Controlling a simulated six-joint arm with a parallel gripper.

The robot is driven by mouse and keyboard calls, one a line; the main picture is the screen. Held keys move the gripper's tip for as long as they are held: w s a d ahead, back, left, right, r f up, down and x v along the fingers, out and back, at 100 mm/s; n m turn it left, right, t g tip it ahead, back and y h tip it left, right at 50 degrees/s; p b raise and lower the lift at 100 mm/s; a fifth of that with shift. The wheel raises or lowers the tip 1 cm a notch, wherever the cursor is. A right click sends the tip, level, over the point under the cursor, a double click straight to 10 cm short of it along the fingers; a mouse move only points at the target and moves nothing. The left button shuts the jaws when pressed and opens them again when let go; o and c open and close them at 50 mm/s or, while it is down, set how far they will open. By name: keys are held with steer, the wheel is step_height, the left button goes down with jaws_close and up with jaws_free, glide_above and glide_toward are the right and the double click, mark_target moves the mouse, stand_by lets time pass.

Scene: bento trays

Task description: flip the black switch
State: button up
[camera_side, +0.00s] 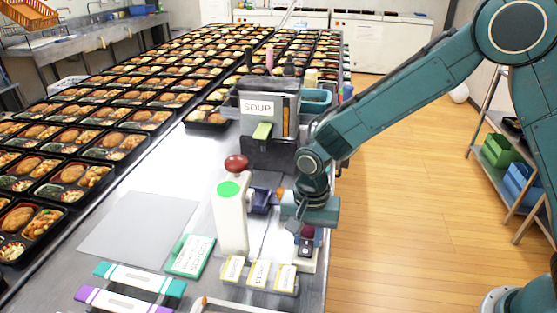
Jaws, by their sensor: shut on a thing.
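The black switch (305,243) sits on a small pale box (304,262) near the right front edge of the steel table. My gripper (307,233) points down right over the box, with its fingers at the switch. The jaws are shut on the switch. My gripper body hides the upper part of the switch, and I cannot tell which way it is tilted.
A white post with a green dot (231,222) and dark red knob stands left of my gripper. A SOUP-labelled holder (261,107) is behind. Small yellow-edged label cards (258,273) lie in front. Bento trays (74,179) fill the left. A grey mat (135,225) is bare.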

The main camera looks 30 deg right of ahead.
steer(key=shift+s+a+r+t+h, duration=0.1)
steer(key=shift+s+a+t+h, duration=0.15)
steer(key=shift+t+h, duration=0.55)
steer(key=shift+s+a+r+t+h, duration=0.1)
steer(key=shift+s+a+t+h, duration=0.1)
steer(key=shift+t+h, duration=0.6)
steer(key=shift+o, duration=0.2)
steer(key=shift+c, duration=0.2)
steer(key=o, duration=1)
steer(key=shift+r, duration=0.1)
steer(key=v, duration=1.3)
steer(key=shift+r, duration=0.3)
steer(key=shift+s, duration=0.1)
